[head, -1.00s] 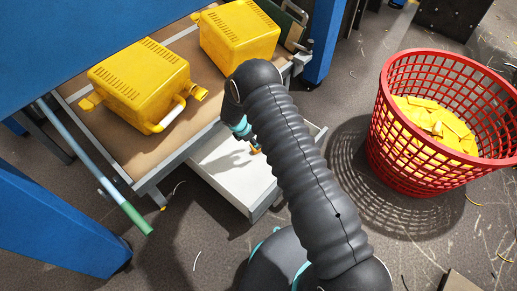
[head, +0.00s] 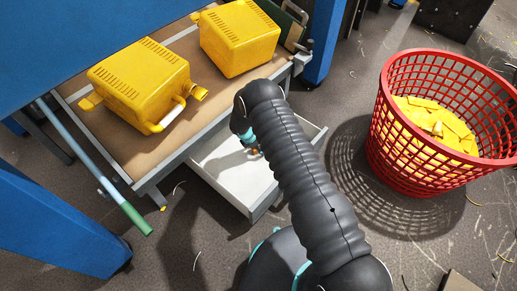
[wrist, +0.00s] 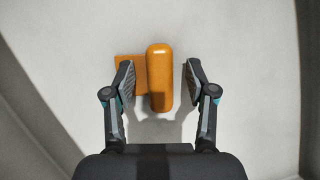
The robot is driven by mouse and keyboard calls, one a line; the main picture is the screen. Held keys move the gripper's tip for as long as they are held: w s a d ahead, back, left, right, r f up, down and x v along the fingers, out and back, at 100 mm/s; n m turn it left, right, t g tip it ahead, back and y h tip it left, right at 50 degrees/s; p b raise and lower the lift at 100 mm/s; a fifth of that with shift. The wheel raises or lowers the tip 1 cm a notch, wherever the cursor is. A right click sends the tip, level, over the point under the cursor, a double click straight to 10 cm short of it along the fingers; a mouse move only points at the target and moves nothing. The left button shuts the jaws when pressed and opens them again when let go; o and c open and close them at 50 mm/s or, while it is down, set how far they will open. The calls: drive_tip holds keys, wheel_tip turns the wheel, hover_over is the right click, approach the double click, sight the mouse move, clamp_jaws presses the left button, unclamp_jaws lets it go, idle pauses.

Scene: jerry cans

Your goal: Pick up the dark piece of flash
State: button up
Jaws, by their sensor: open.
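My gripper (wrist: 160,85) is open over the white drawer (wrist: 240,40). In the wrist view, a rounded, elongated orange piece (wrist: 159,78) lies between the two fingers, with a gap on either side. A flat, squarish piece in a slightly darker orange (wrist: 128,62) lies to its left, partly hidden by the left finger and the rounded piece. I cannot tell for sure which is the dark flash. In the head view, my gripper (head: 252,149) is low in the drawer (head: 235,185), mostly hidden behind my arm.
Two yellow jerry cans (head: 137,85) (head: 240,38) stand on the brown bench shelf (head: 195,75) behind the drawer. A red basket (head: 390,130) with yellow scraps (head: 435,125) stands on the floor at right. A green-ended bar (head: 135,217) sticks out at left.

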drive_tip(key=c, duration=1)
drive_tip(key=shift+c, duration=0.2)
drive_tip(key=shift+r, duration=0.1)
